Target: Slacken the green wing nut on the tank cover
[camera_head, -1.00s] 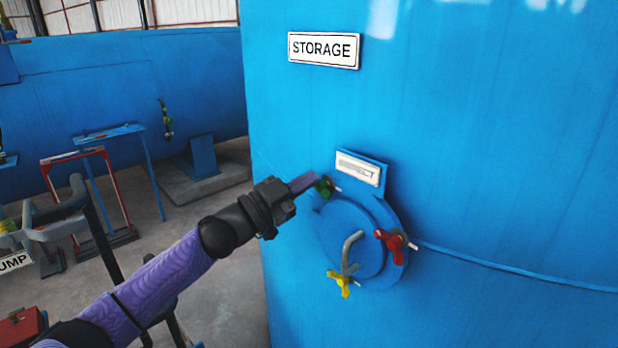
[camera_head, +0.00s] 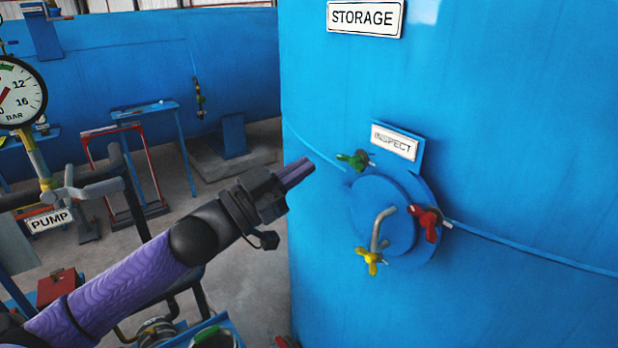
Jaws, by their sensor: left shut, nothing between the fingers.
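The green wing nut (camera_head: 353,159) sits at the upper left of the round blue tank cover (camera_head: 371,213), just left of the INSPECT plate. A red wing nut (camera_head: 427,221) is at the cover's right and a yellow one (camera_head: 370,260) at its bottom. A bent grey handle (camera_head: 379,229) stands on the cover. My left gripper (camera_head: 303,170) is shut and empty, left of the green nut with a clear gap in the picture. My right gripper is not in view.
The blue STORAGE tank (camera_head: 520,130) fills the right side, with a pipe (camera_head: 530,248) along its wall. A pressure gauge (camera_head: 20,92) and a PUMP sign (camera_head: 49,220) are at the left. A red frame (camera_head: 150,172) stands on the open grey floor behind.

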